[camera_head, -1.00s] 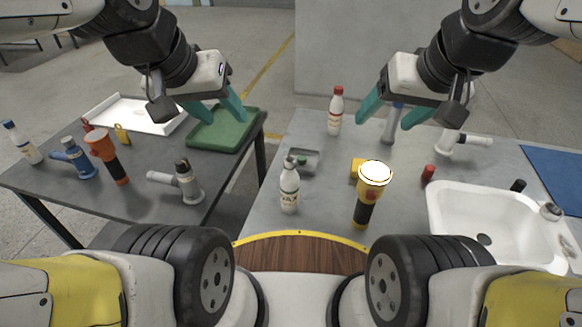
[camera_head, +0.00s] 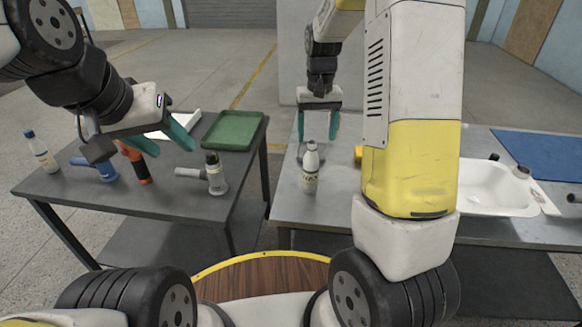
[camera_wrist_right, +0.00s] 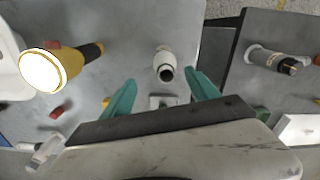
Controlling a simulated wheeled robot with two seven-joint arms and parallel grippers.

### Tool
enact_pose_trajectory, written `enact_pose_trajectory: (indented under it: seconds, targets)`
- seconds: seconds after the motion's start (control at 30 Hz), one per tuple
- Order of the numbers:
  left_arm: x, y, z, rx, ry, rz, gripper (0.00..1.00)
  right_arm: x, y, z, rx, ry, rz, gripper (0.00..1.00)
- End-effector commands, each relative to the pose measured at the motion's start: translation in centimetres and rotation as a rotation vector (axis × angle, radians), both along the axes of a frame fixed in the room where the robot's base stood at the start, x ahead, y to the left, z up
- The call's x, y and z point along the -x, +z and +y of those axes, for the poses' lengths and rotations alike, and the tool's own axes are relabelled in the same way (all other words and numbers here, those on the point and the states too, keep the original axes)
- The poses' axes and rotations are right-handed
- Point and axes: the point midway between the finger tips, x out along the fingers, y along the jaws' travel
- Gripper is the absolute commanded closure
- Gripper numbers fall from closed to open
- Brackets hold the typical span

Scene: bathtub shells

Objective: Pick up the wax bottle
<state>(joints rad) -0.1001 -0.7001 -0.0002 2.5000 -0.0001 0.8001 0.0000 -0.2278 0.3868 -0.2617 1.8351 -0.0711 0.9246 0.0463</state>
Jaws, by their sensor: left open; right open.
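A white bottle with dark lettering on its label (camera_head: 311,172) stands upright on the right-hand table; the lettering is too small to read surely. My right gripper (camera_head: 318,128) is open and empty, above and apparently a little behind the bottle. In the right wrist view its two teal fingers (camera_wrist_right: 162,80) point to either side of the bottle, without visible contact. My left gripper (camera_head: 173,150) is open and empty over the left-hand table.
A white sink (camera_head: 495,188) is at right. The left table holds a green tray (camera_head: 235,130), a grey tool (camera_head: 215,176), and a blue-capped bottle (camera_head: 41,152).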

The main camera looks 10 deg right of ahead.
Motion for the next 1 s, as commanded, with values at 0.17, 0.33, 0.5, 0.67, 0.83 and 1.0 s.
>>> enact_pose_trajectory:
  seconds: [0.17, 0.33, 0.5, 0.67, 0.83, 1.0]
  targets:
    - [0.0, 0.0, 0.0, 0.000, 0.000, 0.000, 0.51, -0.3, -1.7, -0.1, 0.007, -0.001, 0.009, 0.31]
    - [0.0, 0.0, 0.0, 0.000, 0.000, 0.000, 0.51, -0.3, -3.6, 0.1, 0.007, -0.001, 0.009, 0.31]
    - [0.0, 0.0, 0.0, 0.000, 0.000, 0.000, 0.51, -0.4, -6.1, 0.8, 0.006, 0.000, 0.010, 0.31]
    - [0.0, 0.0, 0.0, 0.000, 0.000, 0.000, 0.51, -0.5, -7.8, 0.7, 0.006, -0.001, 0.006, 0.31]
    - [0.0, 0.0, 0.0, 0.000, 0.000, 0.000, 0.51, -0.5, -8.2, 0.7, 0.006, 0.000, 0.005, 0.31]
    - [0.0, 0.0, 0.0, 0.000, 0.000, 0.000, 0.51, -0.5, -8.2, 0.8, 0.006, -0.001, 0.005, 0.43]
